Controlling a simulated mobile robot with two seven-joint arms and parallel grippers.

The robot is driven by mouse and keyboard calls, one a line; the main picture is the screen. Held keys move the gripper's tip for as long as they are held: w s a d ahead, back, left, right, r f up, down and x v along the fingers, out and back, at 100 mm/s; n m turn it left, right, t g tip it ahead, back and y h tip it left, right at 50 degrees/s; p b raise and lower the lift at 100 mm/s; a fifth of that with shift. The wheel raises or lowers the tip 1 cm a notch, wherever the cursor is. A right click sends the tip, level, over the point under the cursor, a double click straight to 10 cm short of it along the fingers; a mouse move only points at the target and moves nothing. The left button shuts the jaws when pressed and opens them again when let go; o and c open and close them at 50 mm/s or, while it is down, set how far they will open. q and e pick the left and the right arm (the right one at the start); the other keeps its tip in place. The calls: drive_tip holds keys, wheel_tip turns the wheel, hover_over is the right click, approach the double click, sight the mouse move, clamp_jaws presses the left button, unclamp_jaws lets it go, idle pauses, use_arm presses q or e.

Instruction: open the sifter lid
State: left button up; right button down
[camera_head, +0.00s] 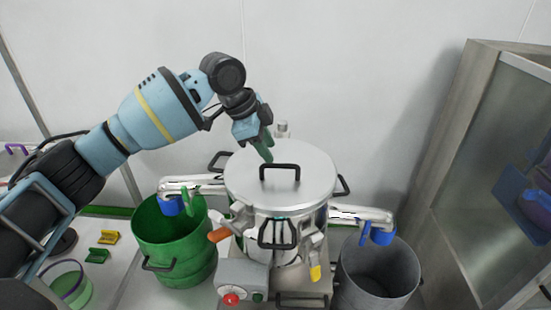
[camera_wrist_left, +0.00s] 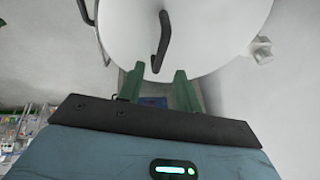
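The sifter (camera_head: 268,225) stands in the middle of the head view. Its round pale lid (camera_head: 310,185) lies flat on top, and a black bar handle (camera_head: 280,168) stands up at its middle. My left gripper (camera_head: 265,154) hangs over the far-left part of the lid, just behind the handle. In the left wrist view its two green fingers (camera_wrist_left: 158,82) are apart with nothing between them. The lid (camera_wrist_left: 215,30) and its handle (camera_wrist_left: 163,42) show just beyond the fingertips there; I cannot see any contact. My right gripper is not in view.
A green bin (camera_head: 175,245) stands left of the sifter and a grey bin (camera_head: 378,280) right of it, each under a metal spout. A glass-fronted cabinet (camera_head: 480,150) stands at the right. A control box (camera_head: 243,280) sits in front. The wall behind is bare.

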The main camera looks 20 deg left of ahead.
sight(275, 166)
use_arm(q)
drive_tip(key=shift+x, duration=2.45)
clamp_jaws()
